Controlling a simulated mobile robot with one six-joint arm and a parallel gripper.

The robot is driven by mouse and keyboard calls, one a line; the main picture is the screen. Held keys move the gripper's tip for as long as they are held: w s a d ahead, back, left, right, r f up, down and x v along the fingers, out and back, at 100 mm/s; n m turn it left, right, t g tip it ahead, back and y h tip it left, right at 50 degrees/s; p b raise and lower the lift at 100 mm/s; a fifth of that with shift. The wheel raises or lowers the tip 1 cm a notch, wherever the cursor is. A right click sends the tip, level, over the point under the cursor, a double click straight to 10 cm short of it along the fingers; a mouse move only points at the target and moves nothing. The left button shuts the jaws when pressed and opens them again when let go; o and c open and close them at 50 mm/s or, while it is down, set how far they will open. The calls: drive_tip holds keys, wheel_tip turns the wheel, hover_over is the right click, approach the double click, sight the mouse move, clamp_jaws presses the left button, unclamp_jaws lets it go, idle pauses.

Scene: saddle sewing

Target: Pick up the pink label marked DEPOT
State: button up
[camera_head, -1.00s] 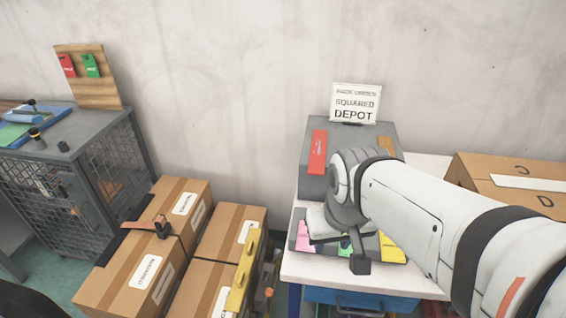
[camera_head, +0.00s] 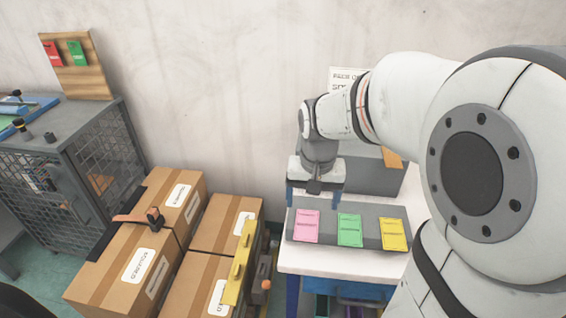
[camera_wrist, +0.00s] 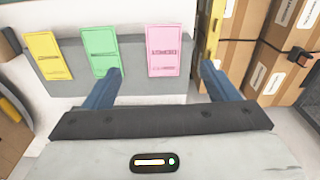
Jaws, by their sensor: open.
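The pink label (camera_head: 306,226) lies at the left end of a grey sloped holder (camera_head: 330,243) on the white table. A green label (camera_head: 349,230) and a yellow label (camera_head: 394,235) lie to its right. My gripper (camera_head: 314,203) is open, with its blue fingers just behind and above the pink label. In the wrist view the pink label (camera_wrist: 163,50) shows between and beyond the two open fingertips (camera_wrist: 160,72), apart from them. Its printed word is too small to read surely.
A grey box (camera_head: 375,177) stands behind the holder, with a white sign (camera_head: 346,76) partly hidden by my arm. Cardboard boxes (camera_head: 140,262) and a yellow bar (camera_head: 239,265) stand left of the table. A mesh cage (camera_head: 100,165) is further left.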

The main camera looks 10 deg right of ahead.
sight(307, 225)
drive_tip(key=shift+m+g, duration=0.3)
drive_tip(key=shift+m, duration=0.1)
drive_tip(key=w+f, duration=0.2)
drive_tip(key=f, duration=0.1)
drive_tip(key=shift+w, duration=0.35)
wheel_tip(307, 225, down, 7)
drive_tip(key=shift+w+f+b, duration=0.1)
drive_tip(key=shift+b, duration=0.3)
drive_tip(key=c, duration=1.1)
